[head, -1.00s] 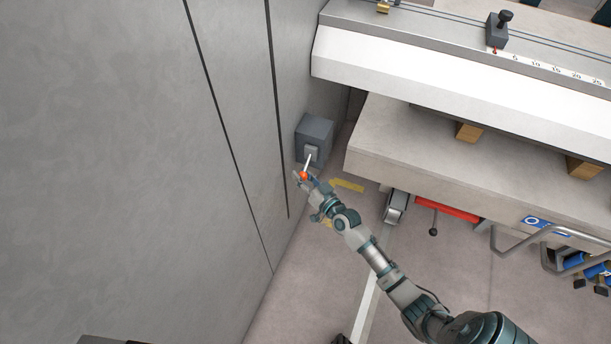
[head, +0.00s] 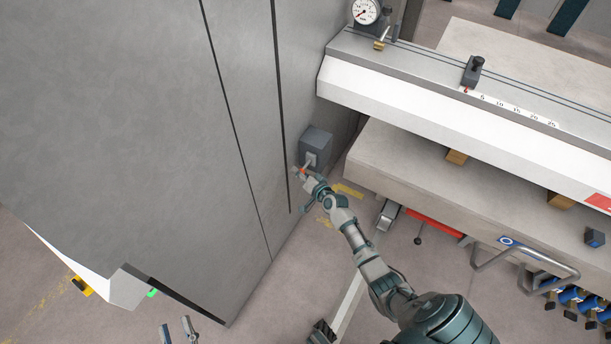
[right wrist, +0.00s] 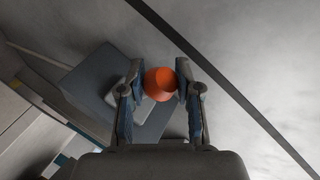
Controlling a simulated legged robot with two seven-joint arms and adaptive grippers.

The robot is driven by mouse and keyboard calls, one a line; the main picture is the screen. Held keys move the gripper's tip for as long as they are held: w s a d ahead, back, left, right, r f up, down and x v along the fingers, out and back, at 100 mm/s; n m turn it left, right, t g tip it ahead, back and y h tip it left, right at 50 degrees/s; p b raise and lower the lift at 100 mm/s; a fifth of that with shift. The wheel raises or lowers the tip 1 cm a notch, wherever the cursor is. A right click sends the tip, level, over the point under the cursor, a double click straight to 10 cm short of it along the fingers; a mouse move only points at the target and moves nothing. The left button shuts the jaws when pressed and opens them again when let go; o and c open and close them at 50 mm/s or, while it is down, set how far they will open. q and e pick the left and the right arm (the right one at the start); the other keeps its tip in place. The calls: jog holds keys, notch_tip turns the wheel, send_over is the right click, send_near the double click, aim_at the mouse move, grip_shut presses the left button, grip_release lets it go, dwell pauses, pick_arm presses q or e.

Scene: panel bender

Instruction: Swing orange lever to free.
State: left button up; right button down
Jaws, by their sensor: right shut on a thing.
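The orange lever's round orange knob (head: 301,171) sits at the end of a short light shaft on a grey box (head: 316,143) fixed low on the grey panel wall. In the head view the shaft points down and left from the box. My right gripper (head: 302,173) is shut on the knob. The right wrist view shows the orange knob (right wrist: 159,84) between its two fingers (right wrist: 160,88), with the box behind. My left gripper (head: 177,330) shows only at the bottom edge, empty, its fingers apart, far from the lever.
The tall grey panel (head: 150,130) stands close to the left of the lever. The machine's pale bed (head: 400,165) and white beam (head: 420,100) lie to the right. A metal handle rail (head: 525,262) is at lower right. The floor below the box is mostly open.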

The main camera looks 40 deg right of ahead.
aim_at(303, 169)
jog(key=r, duration=0.1)
jog(key=m+p, duration=0.1)
jog(key=r+p, duration=0.1)
jog(key=shift+w+d+r+g+y, duration=0.15)
jog(key=shift+d+r+g+y, duration=0.15)
jog(key=shift+g+y, duration=0.1)
jog(key=shift+d+r+m+g+y+p, duration=0.25)
jog(key=shift+r+m+g+y+p, duration=0.25)
jog(key=shift+m+p, duration=0.5)
pick_arm(q)
jog(key=s+a+f+g+y, duration=0.1)
jog(key=s+f+g, duration=0.1)
jog(key=f+g, duration=0.3)
jog(key=s+a+f+g+y, duration=0.1)
jog(key=s+a+f+g, duration=0.1)
jog(key=f+g, duration=0.2)
jog(key=shift+s+f+g+y, duration=0.3)
jog(key=shift+s+f+g, duration=0.1)
jog(key=shift+f, duration=0.9)
pick_arm(e)
jog(key=shift+w+d, duration=0.1)
pick_arm(q)
jog(key=shift+a, duration=0.1)
pick_arm(e)
jog(key=shift+r, duration=0.1)
jog(key=c, duration=0.8)
grip_release()
pick_arm(q)
jog(key=shift+s, duration=0.1)
